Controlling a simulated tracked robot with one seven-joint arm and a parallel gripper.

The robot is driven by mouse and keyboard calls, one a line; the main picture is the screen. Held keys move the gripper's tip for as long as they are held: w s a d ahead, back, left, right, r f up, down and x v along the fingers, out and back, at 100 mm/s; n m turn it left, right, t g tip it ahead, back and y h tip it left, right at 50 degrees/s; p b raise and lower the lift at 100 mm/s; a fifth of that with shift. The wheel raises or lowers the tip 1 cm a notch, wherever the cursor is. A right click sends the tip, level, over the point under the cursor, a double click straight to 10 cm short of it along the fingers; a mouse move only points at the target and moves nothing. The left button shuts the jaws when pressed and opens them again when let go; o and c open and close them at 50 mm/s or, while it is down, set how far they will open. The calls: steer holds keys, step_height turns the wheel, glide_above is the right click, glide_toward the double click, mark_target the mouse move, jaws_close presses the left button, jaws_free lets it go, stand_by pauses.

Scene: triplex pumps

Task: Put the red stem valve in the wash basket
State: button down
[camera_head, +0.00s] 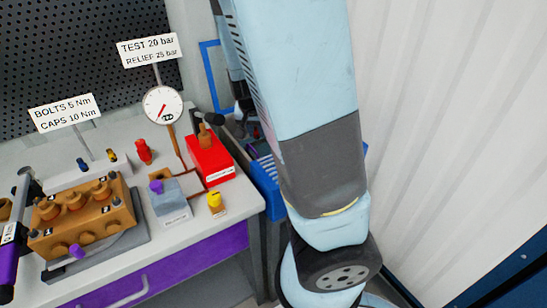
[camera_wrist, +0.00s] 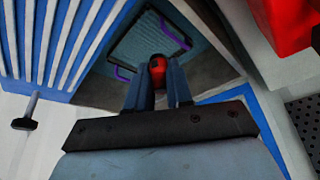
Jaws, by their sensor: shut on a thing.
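My gripper (camera_wrist: 158,78) is shut on a red, round-ended piece, which looks like the red stem valve (camera_wrist: 157,70), in the wrist view. The valve stands out between the two fingertips, and its lower part is hidden by the fingers. Beyond it in the wrist view is a grey mesh basket with purple handles, apparently the wash basket (camera_wrist: 137,45). The valve overlaps the basket's near side in the picture; I cannot tell how far above it is. In the head view my arm hides the gripper and the valve.
A blue tub (camera_head: 268,196) with a white slatted part (camera_wrist: 60,40) stands right of the bench. A red box (camera_head: 210,160) is near the bench's right end, with a yellow piece (camera_head: 215,203) and a gauge (camera_head: 163,105). A white wall (camera_head: 440,110) is on the right.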

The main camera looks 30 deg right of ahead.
steer(key=shift+d+f, duration=0.1)
steer(key=shift+f, duration=2.65)
steer(key=shift+w+d+f, duration=1.4)
steer(key=shift+d+f, duration=0.25)
steer(key=shift+d, duration=0.15)
steer(key=shift+w+d+f, duration=1.4)
steer(key=shift+d+f, duration=0.25)
steer(key=shift+d, duration=0.2)
steer(key=shift+w+d+f, duration=1.4)
steer(key=shift+d+f, duration=0.25)
steer(key=shift+d, duration=0.15)
steer(key=shift+f, duration=1.55)
steer(key=c, duration=1)
jaws_free()
